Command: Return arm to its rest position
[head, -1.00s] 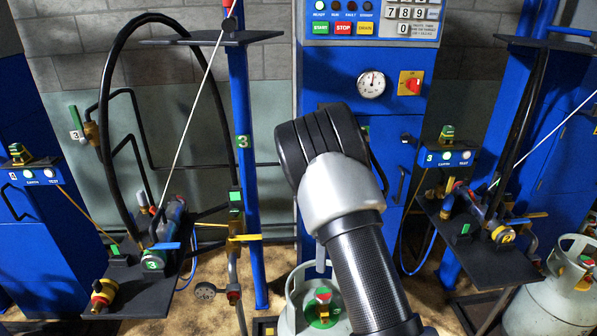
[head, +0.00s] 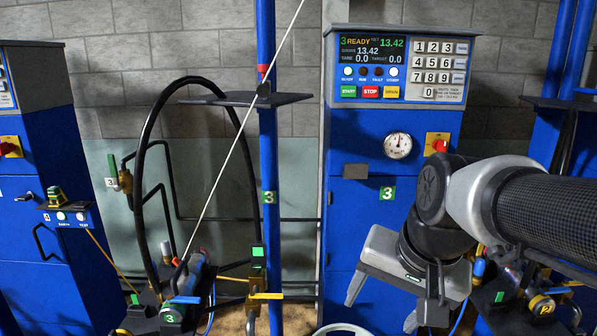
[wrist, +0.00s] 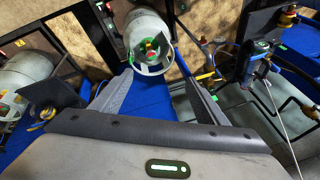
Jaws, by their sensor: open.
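My gripper (head: 381,312) hangs from my arm at the lower right of the head view, in front of the blue cabinet (head: 350,230) of station 3. Its two grey fingers point down and stand apart, with nothing held between them. In the wrist view my gripper (wrist: 155,78) shows both fingers spread. A grey gas cylinder (wrist: 150,28) with a green and red valve shows beyond the fingertips, apart from them. My forearm crosses the right side of the head view and hides part of the right-hand scale.
The station 3 panel (head: 402,65) reads READY and 13.42. A black hose loop (head: 142,180) and a blue post (head: 268,150) with a dark shelf (head: 245,99) stand left of my arm. A pale cord slants beside the post. Another blue cabinet (head: 40,200) is at far left.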

